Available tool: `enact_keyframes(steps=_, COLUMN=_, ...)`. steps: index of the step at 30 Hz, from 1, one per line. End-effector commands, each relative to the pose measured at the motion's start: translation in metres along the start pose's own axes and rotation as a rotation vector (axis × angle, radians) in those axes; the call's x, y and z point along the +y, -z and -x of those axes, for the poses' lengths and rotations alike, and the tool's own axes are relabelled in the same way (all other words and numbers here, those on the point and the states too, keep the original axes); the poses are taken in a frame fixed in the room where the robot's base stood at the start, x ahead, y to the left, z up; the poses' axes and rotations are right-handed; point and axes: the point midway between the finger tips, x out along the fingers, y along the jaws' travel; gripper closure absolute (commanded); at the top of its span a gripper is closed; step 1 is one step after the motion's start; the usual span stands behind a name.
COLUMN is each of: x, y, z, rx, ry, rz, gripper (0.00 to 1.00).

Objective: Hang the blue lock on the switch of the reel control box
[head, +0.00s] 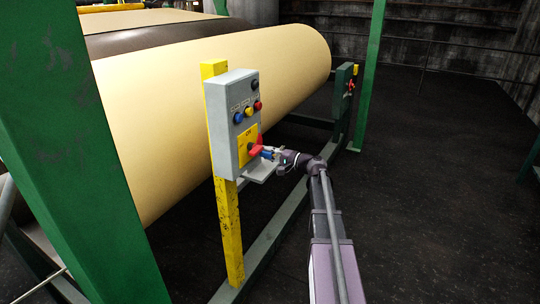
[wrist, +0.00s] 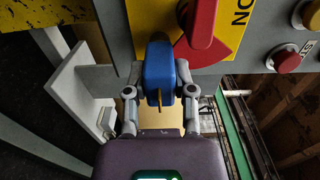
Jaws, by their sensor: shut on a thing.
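The grey reel control box (head: 222,130) stands on a yellow post, with a red switch (head: 256,149) on a yellow plate low on its front. The switch is large at the top of the wrist view (wrist: 202,22). My gripper (head: 272,155) is at the front of the box, beside the switch. In the wrist view its fingers (wrist: 159,88) are shut on the sides of the blue lock (wrist: 158,62). A brass-coloured key-like piece sticks out of the lock towards me. The lock's body is just left of and below the switch. I cannot tell whether its shackle is around the switch.
A small grey shelf (head: 262,172) juts out below the switch. Blue, yellow, red and black buttons (head: 247,108) sit above it. A large cream roll (head: 180,110) lies behind the box. A green column (head: 70,150) stands at left. The floor at right is clear.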

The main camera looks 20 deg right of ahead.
Motion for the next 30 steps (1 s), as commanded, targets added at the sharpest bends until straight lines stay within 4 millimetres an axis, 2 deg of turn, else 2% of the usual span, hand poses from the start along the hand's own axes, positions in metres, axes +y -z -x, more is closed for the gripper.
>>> enact_keyframes(steps=9, x=-0.0001, y=0.0000, z=-0.0037, rx=-0.001, ry=0.000, rz=0.000, gripper=1.00)
enact_keyframes(steps=10, x=-0.0001, y=0.0000, z=-0.0037, rx=-0.001, ry=0.000, rz=0.000, gripper=0.58)
enact_keyframes(steps=13, x=-0.0001, y=0.0000, z=-0.0036, rx=-0.001, ry=0.000, rz=0.000, gripper=0.28)
enact_keyframes(steps=22, x=0.0000, y=-0.0005, z=-0.0041, rx=-0.001, ry=0.000, rz=0.000, gripper=0.27)
enact_keyframes(steps=23, x=0.0001, y=-0.0005, z=-0.0041, rx=-0.001, ry=0.000, rz=0.000, gripper=0.21)
enact_keyframes(steps=25, x=0.0001, y=-0.0005, z=-0.0041, rx=-0.001, ry=0.000, rz=0.000, gripper=0.00)
enact_keyframes(steps=30, x=0.0000, y=-0.0005, z=-0.0040, rx=-0.001, ry=0.000, rz=0.000, gripper=0.00)
